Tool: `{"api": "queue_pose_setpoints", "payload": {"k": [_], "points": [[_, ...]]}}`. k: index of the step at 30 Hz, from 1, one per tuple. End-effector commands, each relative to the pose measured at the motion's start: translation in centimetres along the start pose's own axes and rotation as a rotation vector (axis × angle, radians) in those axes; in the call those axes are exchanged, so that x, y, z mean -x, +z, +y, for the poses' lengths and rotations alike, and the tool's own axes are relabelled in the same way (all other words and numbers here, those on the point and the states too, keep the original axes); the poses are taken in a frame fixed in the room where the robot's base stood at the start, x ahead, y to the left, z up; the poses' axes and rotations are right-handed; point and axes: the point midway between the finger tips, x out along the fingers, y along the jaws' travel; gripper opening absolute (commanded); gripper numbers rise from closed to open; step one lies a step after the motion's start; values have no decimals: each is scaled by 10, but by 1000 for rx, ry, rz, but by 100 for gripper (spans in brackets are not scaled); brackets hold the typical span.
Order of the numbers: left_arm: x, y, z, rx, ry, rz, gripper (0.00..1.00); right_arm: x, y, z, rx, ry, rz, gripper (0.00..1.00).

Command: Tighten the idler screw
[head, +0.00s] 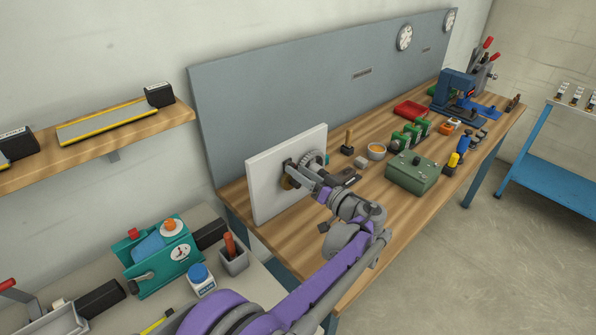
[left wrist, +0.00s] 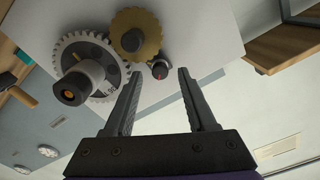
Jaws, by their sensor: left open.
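A white upright panel (head: 262,192) stands on the workbench and carries a gear train. In the left wrist view, the panel (left wrist: 205,35) holds a large pale gear (left wrist: 72,47) with a dark cylindrical hub, and a brass gear (left wrist: 148,27) beside it. In the head view my left gripper (head: 291,167) is at the panel, hiding part of the gears.
A teal device (head: 160,262) stands at lower left. A wooden shelf (head: 100,148) is on the wall. Bare floor lies at right.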

Motion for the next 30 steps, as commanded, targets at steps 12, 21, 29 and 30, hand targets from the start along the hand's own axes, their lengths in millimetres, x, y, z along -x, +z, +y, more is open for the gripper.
{"api": "queue_pose_setpoints", "payload": {"k": [12,21,29,30], "points": [[80,0,1,0,4,1,56,-4,3,0,0,0,-2,100],[96,0,0,0,1,0,56,-5,3,0,0,0,-2,100],[93,1,-3,-6,3,-9,56,-4,3,0,0,0,-2,100],[89,4,-7,-16,6,-24,56,-4,3,0,0,0,-2,100]]}}
